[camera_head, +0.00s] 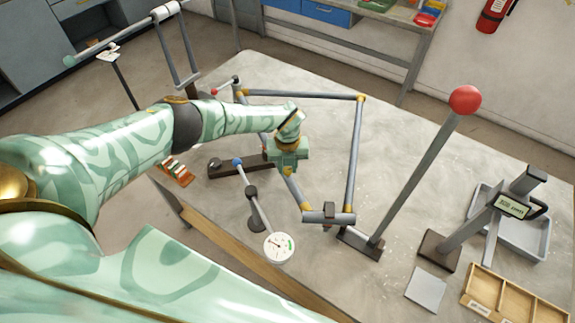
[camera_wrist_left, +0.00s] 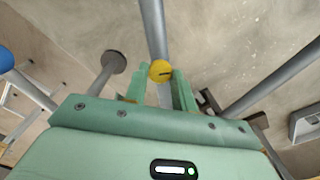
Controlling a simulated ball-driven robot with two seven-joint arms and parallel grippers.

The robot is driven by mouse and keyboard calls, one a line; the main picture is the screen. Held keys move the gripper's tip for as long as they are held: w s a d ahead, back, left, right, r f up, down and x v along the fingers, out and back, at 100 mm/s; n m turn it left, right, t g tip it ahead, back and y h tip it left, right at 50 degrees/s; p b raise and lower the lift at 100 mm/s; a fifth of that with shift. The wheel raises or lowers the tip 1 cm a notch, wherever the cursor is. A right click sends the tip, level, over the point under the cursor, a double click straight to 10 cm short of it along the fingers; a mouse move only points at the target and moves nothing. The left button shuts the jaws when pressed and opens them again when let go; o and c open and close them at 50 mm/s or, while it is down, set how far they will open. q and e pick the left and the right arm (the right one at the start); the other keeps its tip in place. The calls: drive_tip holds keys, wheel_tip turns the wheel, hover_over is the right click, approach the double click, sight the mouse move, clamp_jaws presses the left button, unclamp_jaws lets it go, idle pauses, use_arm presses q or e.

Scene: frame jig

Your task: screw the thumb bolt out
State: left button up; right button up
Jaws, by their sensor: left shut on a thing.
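The thumb bolt (camera_wrist_left: 161,71) has a round yellow head with a dark slot. In the left wrist view it sits between the two green fingers of my left gripper (camera_wrist_left: 162,84), at a grey tube of the frame (camera_wrist_left: 153,28). In the head view my left gripper (camera_head: 287,170) reaches down over the near-left side of the grey tube frame (camera_head: 354,150), which has yellow joints. The gripper is shut on the bolt and hides most of it there. How far the bolt is out cannot be told. My right gripper is not in view.
A red-ball post (camera_head: 465,100) rises at the right of the frame. A white dial gauge (camera_head: 279,246) stands near the front edge. A stand with a display (camera_head: 510,206), a grey tray (camera_head: 533,238) and a wooden compartment box (camera_head: 516,302) are at the right.

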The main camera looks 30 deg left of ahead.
sight(288, 170)
use_arm(q)
drive_tip(key=o, duration=1)
wheel_tip(288, 170, up, 16)
drive_tip(key=shift+r+p, duration=0.1)
drive_tip(key=shift+p, duration=0.2)
